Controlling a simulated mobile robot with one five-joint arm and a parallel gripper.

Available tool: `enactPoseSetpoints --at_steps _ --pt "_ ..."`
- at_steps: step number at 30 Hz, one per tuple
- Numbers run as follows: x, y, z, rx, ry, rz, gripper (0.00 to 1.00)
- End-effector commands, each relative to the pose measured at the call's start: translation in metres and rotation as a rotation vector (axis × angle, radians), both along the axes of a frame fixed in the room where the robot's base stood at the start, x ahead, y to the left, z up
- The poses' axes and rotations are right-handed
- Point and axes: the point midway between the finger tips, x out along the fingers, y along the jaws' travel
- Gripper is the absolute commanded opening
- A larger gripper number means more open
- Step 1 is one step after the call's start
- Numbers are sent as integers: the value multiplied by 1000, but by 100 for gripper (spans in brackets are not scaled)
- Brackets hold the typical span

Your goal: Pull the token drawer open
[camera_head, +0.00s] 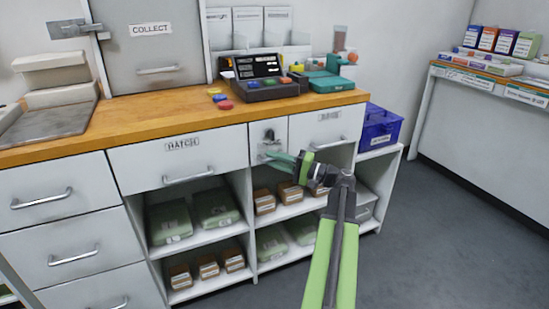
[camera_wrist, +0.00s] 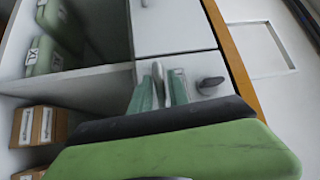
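A narrow white drawer front (camera_head: 257,134) with a dark lock or knob sits in the middle of the counter; I take it for the token drawer. It looks closed, and its label is not readable. The dark knob (camera_wrist: 211,82) also shows in the wrist view. My gripper (camera_head: 268,155) is at the lower part of this front. In the wrist view its teal fingers (camera_wrist: 161,88) stand either side of a pale upright handle (camera_wrist: 158,70). I cannot tell whether they press on it. In the head view the fingers hide most of the handle.
The HATCH drawer (camera_head: 182,162) is to the left and another drawer (camera_head: 328,117) to the right, both shut. Open shelves below hold green packs (camera_head: 170,221) and brown boxes (camera_head: 208,266). A blue box (camera_head: 379,128) stands at the right end. The floor at right is clear.

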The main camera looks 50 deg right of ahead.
Motion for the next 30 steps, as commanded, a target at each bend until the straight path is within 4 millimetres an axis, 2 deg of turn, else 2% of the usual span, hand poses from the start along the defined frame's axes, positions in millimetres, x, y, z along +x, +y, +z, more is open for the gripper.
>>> enactPoseSetpoints --at_steps 9,14,30 --pt "4 1 0 0 0 -1 21" --pt "3 1 0 0 0 -1 0" --pt "3 1 1 1 -1 -1 0"
